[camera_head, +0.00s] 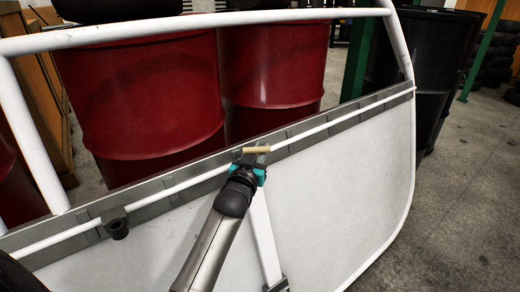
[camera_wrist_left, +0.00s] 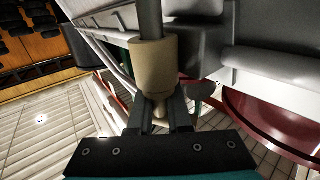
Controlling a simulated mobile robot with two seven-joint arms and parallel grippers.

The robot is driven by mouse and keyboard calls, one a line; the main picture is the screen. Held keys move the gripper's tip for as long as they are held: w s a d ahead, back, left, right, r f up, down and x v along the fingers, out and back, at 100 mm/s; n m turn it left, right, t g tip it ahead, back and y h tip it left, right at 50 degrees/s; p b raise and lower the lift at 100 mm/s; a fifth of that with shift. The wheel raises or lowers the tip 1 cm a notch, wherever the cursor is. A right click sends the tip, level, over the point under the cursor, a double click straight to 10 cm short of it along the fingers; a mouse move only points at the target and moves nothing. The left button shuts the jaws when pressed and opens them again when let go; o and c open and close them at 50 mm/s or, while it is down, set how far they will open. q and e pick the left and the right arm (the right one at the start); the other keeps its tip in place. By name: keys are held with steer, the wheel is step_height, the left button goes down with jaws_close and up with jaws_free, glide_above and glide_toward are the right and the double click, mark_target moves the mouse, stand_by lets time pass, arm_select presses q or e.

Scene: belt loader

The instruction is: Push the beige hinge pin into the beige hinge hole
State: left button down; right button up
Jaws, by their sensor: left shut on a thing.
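The beige hinge pin (camera_head: 257,149) lies roughly level in the head view, at the grey rail in the middle of the door frame. In the left wrist view, a thick beige collar of the pin (camera_wrist_left: 154,66) has a grey rod running up from it. A thinner beige end sits between the fingers. My left gripper (camera_head: 248,161) is shut on this end; its dark fingers also show in the left wrist view (camera_wrist_left: 160,118). I cannot make out a beige hinge hole in either view. The rod's far end is out of the wrist picture. My right gripper is not in view.
The white door frame (camera_head: 407,195) has a grey rail (camera_head: 330,124) across it. A dark bracket (camera_head: 116,224) with a round opening is on the rail at the left. Red drums (camera_head: 135,95) stand close behind, a black drum (camera_head: 428,70) at the right. Floor is clear at the far right.

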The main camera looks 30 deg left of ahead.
arm_select(q)
steer(key=shift+f, duration=0.55)
steer(key=c, duration=0.8)
jaws_free()
steer(key=shift+o, duration=0.2)
steer(key=shift+s+r, duration=0.1)
steer(key=p+v, duration=0.4)
steer(key=v, duration=1.1)
steer(key=shift+p, duration=0.4)
steer(key=shift+d, duration=0.1)
